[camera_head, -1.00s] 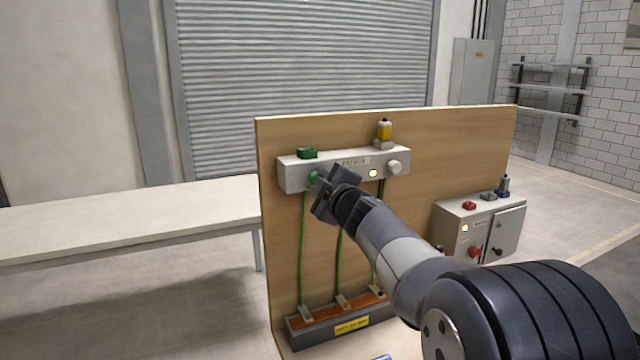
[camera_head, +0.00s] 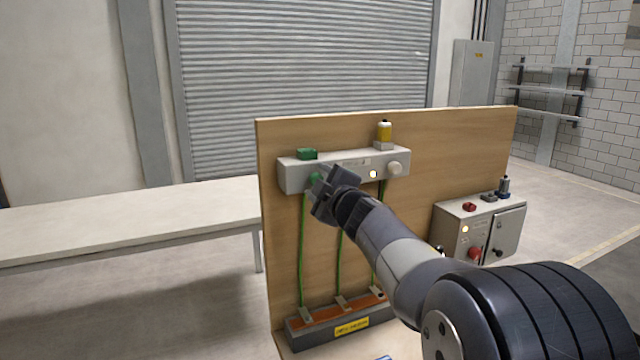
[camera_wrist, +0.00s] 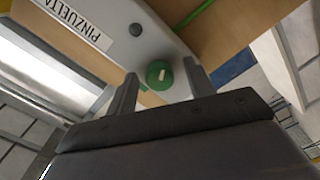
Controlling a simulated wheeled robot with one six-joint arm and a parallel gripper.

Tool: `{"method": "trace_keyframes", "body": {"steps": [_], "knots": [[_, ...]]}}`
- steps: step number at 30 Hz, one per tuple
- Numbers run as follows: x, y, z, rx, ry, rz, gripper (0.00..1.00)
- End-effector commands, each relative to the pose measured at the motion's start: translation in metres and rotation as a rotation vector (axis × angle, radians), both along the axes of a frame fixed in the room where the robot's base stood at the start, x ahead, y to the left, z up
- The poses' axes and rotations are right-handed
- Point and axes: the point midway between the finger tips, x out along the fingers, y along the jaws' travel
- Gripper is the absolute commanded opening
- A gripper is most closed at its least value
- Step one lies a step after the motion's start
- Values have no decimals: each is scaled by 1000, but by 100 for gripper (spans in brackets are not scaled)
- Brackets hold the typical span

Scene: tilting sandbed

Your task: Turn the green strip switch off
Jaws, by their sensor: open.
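The green strip switch (camera_wrist: 159,74) is a round green knob with a short white mark, on the face of a grey strip box (camera_head: 340,176). In the wrist view it sits between the two open fingers of my gripper (camera_wrist: 160,68), and I cannot tell whether they touch it. In the head view the switch (camera_head: 315,177) is partly hidden behind my gripper (camera_head: 322,181), at the left end of the box. The mark on the knob is slanted.
A lit indicator (camera_head: 373,174) and a pale knob (camera_head: 394,167) are further right. A control cabinet (camera_head: 480,235) stands right; a white table (camera_head: 130,220) left.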

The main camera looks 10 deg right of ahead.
Motion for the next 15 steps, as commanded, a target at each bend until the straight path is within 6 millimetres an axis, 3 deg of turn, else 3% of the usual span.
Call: {"method": "trace_keyframes", "body": {"steps": [7, 15], "knots": [[-16, -3, 0, 0, -2, -1, 51], [-63, -13, 1, -1, -2, -3, 51]]}}
